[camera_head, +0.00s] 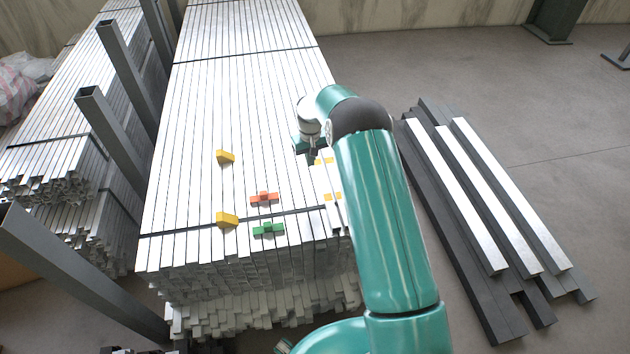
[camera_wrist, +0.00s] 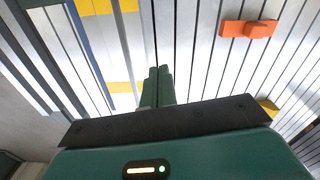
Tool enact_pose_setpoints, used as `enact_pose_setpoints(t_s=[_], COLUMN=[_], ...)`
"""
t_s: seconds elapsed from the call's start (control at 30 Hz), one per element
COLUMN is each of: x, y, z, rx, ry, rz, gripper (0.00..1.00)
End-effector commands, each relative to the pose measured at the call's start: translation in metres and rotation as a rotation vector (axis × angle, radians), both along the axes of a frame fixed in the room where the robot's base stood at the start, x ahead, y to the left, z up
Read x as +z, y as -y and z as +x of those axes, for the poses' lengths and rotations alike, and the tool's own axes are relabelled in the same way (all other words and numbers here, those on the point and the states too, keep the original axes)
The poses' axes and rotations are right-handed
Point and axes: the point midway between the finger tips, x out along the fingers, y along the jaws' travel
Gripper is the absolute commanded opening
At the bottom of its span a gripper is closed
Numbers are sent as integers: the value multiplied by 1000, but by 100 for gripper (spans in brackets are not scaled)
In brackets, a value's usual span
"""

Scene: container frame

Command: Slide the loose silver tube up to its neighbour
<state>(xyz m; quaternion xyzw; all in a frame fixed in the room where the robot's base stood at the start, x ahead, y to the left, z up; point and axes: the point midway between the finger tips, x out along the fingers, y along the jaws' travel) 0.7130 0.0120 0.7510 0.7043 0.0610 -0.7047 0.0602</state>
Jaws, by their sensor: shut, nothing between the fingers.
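Silver tubes lie side by side on a large stack (camera_head: 235,110). In the wrist view, a dark blue strip, seemingly a gap, runs left of the yellow patches. The silver tube (camera_wrist: 72,60) left of it appears to be the loose one; in the head view my arm largely hides that side. Yellow patches mark the tubes beside the strip, one nearer (camera_head: 333,196) and one farther (camera_head: 323,161). My gripper (camera_head: 313,158) is shut and empty, low over the stack's right side by the farther patch. Its fingers (camera_wrist: 160,80) show together in the wrist view; contact is unclear.
An orange block (camera_head: 264,199), a green block (camera_head: 268,230) and two yellow blocks (camera_head: 226,157) (camera_head: 227,220) sit on the stack. Grey posts (camera_head: 115,140) stand along its left. Dark and silver beams (camera_head: 470,190) lie on the floor at right.

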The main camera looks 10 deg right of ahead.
Motion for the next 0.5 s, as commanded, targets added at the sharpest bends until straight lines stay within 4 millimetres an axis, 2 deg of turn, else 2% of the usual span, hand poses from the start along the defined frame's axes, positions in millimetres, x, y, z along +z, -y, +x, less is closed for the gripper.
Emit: enact_pose_setpoints(t_s=[0.3,0.5], x=[-11,-17], y=[-15,-23], z=[1,1], rx=[747,1166], ry=[1,1], rz=[0,0], gripper=[0,0])
